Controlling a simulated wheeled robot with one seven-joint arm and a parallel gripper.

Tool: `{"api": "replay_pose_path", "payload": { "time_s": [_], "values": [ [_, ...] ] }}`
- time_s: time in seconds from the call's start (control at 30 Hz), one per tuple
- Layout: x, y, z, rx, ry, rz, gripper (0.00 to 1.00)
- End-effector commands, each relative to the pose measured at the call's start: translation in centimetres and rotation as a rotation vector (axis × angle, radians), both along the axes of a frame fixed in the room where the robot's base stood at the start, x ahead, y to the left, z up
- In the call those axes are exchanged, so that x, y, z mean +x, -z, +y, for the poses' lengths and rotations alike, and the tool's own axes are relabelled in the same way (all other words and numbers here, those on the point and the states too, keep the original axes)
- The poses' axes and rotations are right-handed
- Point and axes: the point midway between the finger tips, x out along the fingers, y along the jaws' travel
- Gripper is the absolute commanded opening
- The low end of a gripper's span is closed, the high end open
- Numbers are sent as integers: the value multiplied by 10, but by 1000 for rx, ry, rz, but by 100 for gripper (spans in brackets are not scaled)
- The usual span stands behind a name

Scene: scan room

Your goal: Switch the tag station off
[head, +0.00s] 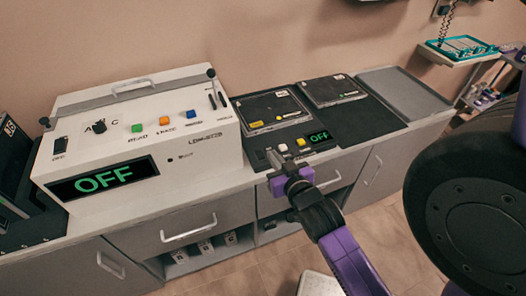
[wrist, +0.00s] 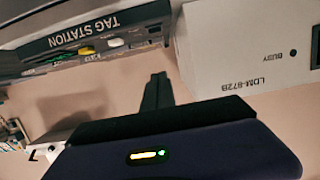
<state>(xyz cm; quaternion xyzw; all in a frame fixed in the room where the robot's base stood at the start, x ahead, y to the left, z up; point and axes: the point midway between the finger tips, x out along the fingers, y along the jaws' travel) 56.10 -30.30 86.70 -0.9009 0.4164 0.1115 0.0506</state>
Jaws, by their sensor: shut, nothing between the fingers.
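The tag station (head: 262,158) is a low black unit on the counter, right of the white machine. Its small display (head: 319,136) reads OFF in green. A white button (head: 283,147) and a yellow button (head: 301,141) sit left of the display. My gripper (head: 273,158) is shut and empty, at the front left part of the station near the white button; I cannot tell whether it touches.
The white machine (head: 205,150) has its own display (head: 100,180) reading OFF, plus a knob and coloured buttons. Two black pads (head: 270,108) (head: 334,90) lie behind the station. A grey tray (head: 405,92) is at right. A black wheel-like shape fills the right edge.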

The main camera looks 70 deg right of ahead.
Motion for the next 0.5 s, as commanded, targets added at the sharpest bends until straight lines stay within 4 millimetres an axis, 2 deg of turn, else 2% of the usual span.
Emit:
{"api": "replay_pose_path", "payload": {
  "time_s": [0.33,0.5],
  "values": [
    [2,0,-1,0,-2,-2,0],
    [12,3,-13,-1,-2,-3,0]
  ]
}}
